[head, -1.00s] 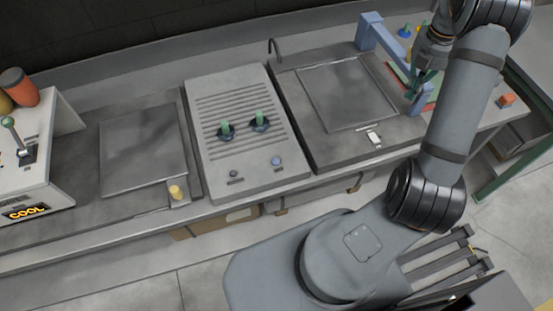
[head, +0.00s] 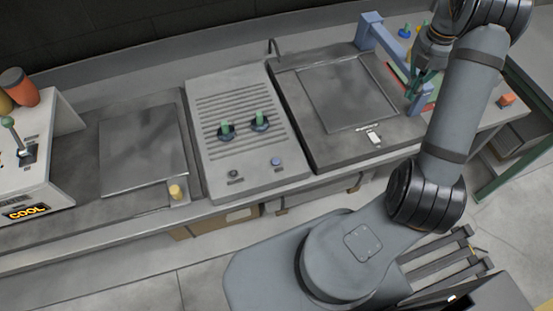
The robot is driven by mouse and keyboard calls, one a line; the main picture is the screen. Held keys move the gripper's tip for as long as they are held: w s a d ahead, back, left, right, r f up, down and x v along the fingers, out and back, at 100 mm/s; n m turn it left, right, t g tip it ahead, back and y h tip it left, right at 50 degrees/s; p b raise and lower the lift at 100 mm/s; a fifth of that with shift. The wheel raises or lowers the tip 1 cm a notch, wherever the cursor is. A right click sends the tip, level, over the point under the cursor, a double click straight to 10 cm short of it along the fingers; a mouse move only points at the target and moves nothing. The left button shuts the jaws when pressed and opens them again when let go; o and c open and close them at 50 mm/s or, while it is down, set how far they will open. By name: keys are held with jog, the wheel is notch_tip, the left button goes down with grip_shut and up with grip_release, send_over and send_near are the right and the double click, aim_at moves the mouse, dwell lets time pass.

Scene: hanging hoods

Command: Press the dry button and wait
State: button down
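No button has a label I can read as "dry". The middle grey panel carries a blue-grey button (head: 275,161) and a dark button (head: 233,173) near its front edge. A yellow button (head: 175,192) is on the left station, a white switch (head: 374,138) on the right station, and an orange-red button (head: 507,99) on the far right of the bench. My gripper (head: 414,88) is at the upper right, by the lower end of a blue bar-shaped frame (head: 372,30). The arm partly covers it; its finger opening and any contact with the frame are unclear.
Two green-topped knobs (head: 260,121) stand on the middle panel (head: 215,90). Flat dark plates (head: 345,93) lie left and right of it. A white unit (head: 45,150) with a lit "COOL" display stands left, with jars on top. Small coloured items sit behind the gripper.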

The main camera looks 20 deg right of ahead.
jog(key=shift+a, duration=0.1)
jog(key=w+a+f+m+t+y+p, duration=0.1)
jog(key=w+a+f+m+t+y, duration=0.1)
jog(key=w+a+m, duration=0.7)
jog(key=w+a+f+m+t+y, duration=0.2)
jog(key=w+a+m+t, duration=0.3)
jog(key=w+a+m, duration=0.4)
jog(key=w+a+y, duration=0.1)
jog(key=w+a, duration=0.4)
jog(key=a, duration=0.2)
jog(key=shift+f+y+p, duration=0.3)
jog(key=shift+p, duration=0.1)
